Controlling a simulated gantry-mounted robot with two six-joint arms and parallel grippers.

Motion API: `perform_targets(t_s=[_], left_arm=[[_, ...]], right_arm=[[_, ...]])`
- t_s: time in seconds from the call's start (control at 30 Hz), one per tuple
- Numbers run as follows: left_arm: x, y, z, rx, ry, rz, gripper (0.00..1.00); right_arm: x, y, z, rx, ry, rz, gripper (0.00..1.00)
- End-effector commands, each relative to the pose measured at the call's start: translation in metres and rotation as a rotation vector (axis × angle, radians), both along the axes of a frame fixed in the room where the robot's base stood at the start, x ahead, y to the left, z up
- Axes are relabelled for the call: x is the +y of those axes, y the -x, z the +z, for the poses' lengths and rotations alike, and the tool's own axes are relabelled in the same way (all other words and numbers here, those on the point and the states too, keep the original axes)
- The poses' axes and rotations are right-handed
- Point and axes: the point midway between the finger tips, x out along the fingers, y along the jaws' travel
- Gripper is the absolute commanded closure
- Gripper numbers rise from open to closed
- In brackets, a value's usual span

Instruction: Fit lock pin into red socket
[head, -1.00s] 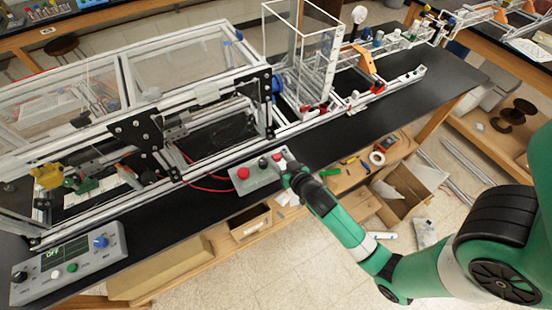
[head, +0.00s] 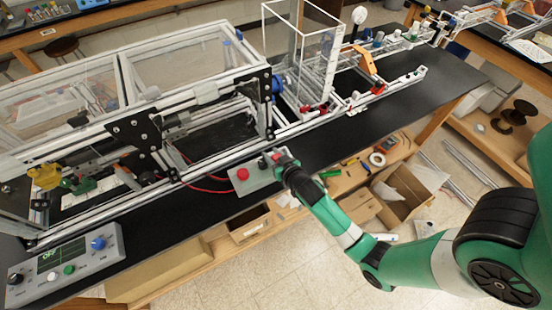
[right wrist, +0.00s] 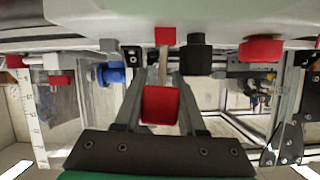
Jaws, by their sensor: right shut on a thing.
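The lock pin has a red block-shaped head (right wrist: 160,105) and a thin metal shank. My right gripper (right wrist: 161,82) is shut on the pin, with the red head between its two grey fingers. The shank points away from the gripper, toward the red socket (right wrist: 165,36) on the pale grey box. Its far end overlaps the socket's near edge in the right wrist view; I cannot tell whether it is inside. In the head view, my right gripper (head: 284,163) is at the right end of the grey box (head: 256,179). My left gripper is not in view.
A black socket (right wrist: 196,52) sits close beside the red one, with a large red button (right wrist: 261,50) farther along the box. The aluminium extrusion frame (head: 215,152) stands behind the box.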

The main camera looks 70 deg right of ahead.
Motion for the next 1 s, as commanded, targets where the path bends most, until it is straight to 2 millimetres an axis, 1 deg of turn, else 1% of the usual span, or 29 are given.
perform_targets(t_s=[0.27,0.37,0.47,0.5,0.57,0.73,0.77,0.8,0.9,0.93,1.0], left_arm=[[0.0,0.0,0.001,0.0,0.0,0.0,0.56],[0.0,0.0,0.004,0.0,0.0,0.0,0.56],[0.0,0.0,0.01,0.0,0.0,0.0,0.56],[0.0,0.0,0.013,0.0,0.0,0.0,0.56],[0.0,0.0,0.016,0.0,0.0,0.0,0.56],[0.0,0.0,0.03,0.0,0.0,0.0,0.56],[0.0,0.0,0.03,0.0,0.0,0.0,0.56],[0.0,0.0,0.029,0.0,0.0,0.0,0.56],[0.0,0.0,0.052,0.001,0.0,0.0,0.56],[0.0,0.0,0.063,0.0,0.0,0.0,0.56],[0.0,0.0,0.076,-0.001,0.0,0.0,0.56]], right_arm=[[0.0,0.0,0.003,-0.001,0.001,0.0,1.0],[0.0,0.0,0.012,-0.003,0.001,0.0,1.0],[0.0,0.0,0.028,-0.005,0.002,0.0,1.0],[0.0,0.0,0.037,-0.004,0.002,0.0,1.0],[0.011,0.003,0.047,-0.003,0.002,0.005,1.0],[0.047,0.018,0.095,-0.005,0.003,0.009,1.0],[0.056,0.022,0.1,-0.003,0.001,0.01,1.0],[0.069,0.027,0.102,-0.001,0.001,0.012,1.0],[0.097,0.04,0.123,0.004,0.0,0.011,1.0],[0.102,0.042,0.128,0.007,0.0,0.01,1.0],[0.114,0.048,0.133,0.005,0.002,0.009,1.0]])
